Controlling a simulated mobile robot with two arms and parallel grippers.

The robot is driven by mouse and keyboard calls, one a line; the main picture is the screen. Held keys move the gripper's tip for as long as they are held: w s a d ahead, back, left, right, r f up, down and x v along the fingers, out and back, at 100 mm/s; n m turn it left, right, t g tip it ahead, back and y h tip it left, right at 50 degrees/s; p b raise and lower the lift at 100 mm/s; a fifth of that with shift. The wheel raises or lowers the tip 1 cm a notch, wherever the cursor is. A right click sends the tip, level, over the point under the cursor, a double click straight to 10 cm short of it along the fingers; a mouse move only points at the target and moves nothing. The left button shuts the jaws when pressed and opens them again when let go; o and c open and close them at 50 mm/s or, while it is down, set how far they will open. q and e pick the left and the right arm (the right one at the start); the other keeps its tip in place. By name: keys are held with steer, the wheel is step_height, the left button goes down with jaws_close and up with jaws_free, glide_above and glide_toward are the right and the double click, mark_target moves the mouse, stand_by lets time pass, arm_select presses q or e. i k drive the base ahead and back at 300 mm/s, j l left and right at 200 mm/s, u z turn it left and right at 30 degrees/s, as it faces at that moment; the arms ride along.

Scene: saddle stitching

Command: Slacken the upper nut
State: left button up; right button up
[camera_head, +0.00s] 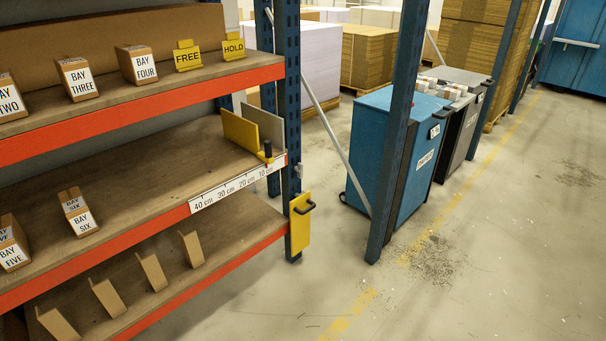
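No part that I can clearly tell as the upper nut shows in the head view. A black upright knob (268,149) stands on a yellow bracket at the right end of the middle shelf, beside a yellow plate (239,130) and a grey plate (264,121). A yellow panel with a black handle (300,224) is on the blue rack post below it. Any nuts are too small to make out. Neither of my grippers is in view.
The rack's orange-edged shelves (130,108) fill the left, with labelled bay blocks (77,79) and FREE and HOLD signs (187,56). A centimetre scale (237,185) runs along the middle shelf edge. A blue bin (396,150) stands behind another post.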

mark_target(298, 169)
steer(key=i+l+u, duration=0.1)
steer(key=i+l, duration=0.2)
steer(key=i+l+u, duration=0.15)
steer(key=i+l, duration=0.2)
steer(key=l, duration=0.2)
steer(key=i+l+u, duration=0.1)
steer(key=i+l, duration=0.15)
steer(key=l, duration=0.25)
